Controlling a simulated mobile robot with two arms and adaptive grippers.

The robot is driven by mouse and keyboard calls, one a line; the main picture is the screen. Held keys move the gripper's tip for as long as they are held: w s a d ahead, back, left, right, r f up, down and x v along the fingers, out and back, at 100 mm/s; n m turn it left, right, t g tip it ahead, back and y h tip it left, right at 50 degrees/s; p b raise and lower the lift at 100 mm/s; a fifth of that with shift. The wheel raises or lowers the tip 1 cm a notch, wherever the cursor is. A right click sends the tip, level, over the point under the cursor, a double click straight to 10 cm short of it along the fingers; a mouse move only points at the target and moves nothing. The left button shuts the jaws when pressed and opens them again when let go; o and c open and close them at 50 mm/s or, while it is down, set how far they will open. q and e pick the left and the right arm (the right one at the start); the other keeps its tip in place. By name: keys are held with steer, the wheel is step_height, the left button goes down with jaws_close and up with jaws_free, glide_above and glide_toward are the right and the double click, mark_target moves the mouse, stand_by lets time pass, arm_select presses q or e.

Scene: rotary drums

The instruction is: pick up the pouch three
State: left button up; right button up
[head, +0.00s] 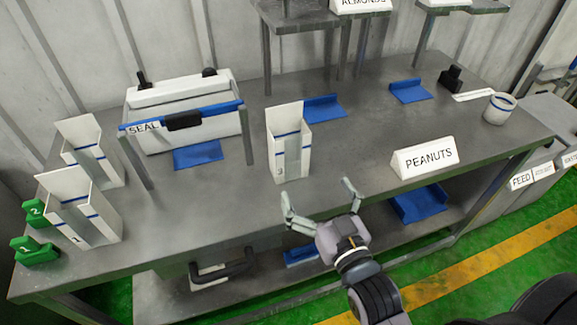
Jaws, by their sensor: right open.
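The pouch three (289,143) is a tall white open-topped pouch with a blue stripe and a small "3" on its front. It stands upright on the grey table near the front edge, left of the "PEANUTS" sign. My right gripper (318,203) is open and empty, below and slightly right of the pouch in the head view, its fingers spread. The fingers look apart from the pouch. My left gripper is not in view.
The grey table (220,215) holds pouches one (79,209) and two (91,151) at left. A "SEAL" machine (185,110) stands behind, and the "PEANUTS" sign (423,157) stands to the right. Table between pouch one and pouch three is clear.

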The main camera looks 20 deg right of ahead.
mark_target(292, 145)
steer(key=w, duration=0.3)
steer(key=w+p, duration=0.1)
steer(key=w, duration=0.3)
steer(key=w+p, duration=0.1)
steer(key=w, duration=0.3)
steer(key=shift+w+a+r, duration=0.1)
steer(key=shift+a+r, duration=0.05)
steer(key=shift+a, duration=0.1)
steer(key=shift+w+f+p, duration=0.2)
steer(key=shift+w+p, duration=0.2)
steer(key=shift+w, duration=1.1)
steer(key=shift+w+f+p, duration=0.2)
steer(key=shift+w+p, duration=0.15)
steer(key=shift+w, duration=1.15)
steer(key=shift+s, duration=0.1)
steer(key=shift+c, duration=0.2)
steer(key=c, duration=1.5)
steer(key=shift+r, duration=0.15)
